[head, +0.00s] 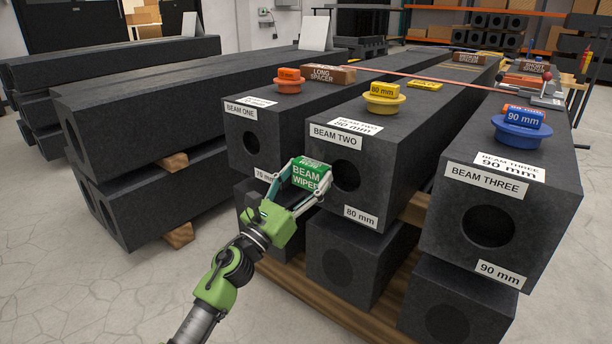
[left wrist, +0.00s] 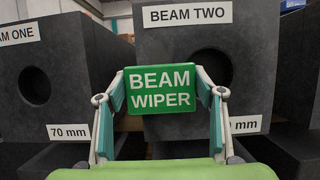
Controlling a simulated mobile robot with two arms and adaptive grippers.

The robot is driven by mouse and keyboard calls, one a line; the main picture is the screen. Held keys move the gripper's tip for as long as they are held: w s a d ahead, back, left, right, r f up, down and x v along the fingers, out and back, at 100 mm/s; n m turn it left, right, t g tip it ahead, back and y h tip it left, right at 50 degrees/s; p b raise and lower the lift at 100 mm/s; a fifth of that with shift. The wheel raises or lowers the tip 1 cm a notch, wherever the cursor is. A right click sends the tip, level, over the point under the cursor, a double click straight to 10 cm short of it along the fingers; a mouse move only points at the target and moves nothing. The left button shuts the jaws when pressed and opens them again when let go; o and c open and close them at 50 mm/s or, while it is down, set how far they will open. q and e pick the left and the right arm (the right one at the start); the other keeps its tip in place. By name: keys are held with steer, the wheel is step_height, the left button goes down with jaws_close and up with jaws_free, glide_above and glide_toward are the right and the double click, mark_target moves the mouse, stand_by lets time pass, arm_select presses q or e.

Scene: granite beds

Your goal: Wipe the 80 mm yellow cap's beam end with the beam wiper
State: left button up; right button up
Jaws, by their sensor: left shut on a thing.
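My left gripper (head: 292,197) is shut on the green beam wiper (head: 305,176), labelled BEAM WIPER, and holds it in front of Beam Two's end face. In the left wrist view the wiper (left wrist: 161,89) sits between both fingers, below and left of Beam Two's round hole (left wrist: 211,68). I cannot tell whether it touches the face. The yellow 80 mm cap (head: 383,103) lies on top of Beam Two (head: 395,150), with a yellow 80 mm block on it. Beam Two's end carries an 80 mm label (head: 361,217). My right gripper is not in view.
Beam One (head: 240,130) with an orange cap (head: 288,86) stands left, Beam Three (head: 455,215) with a blue cap (head: 521,132) right. More beams lie below on wooden bearers. Long spacer (head: 333,74) lies on Beam One. Open floor (head: 100,290) is at front left.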

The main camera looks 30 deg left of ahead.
arm_select(q)
steer(key=shift+w+r+p, duration=0.1)
steer(key=shift+r+p, duration=1.05)
steer(key=shift+r, duration=0.15)
step_height(320, 180, down, 3)
steer(key=b, duration=0.2)
steer(key=shift+r+b, duration=0.1)
steer(key=shift+b, duration=0.2)
steer(key=shift+r+p, duration=1.25)
steer(key=shift+r, duration=0.1)
steer(key=shift+s+f, duration=0.1)
steer(key=shift+s, duration=0.1)
steer(key=shift+s+a, duration=0.1)
steer(key=shift+s, duration=0.75)
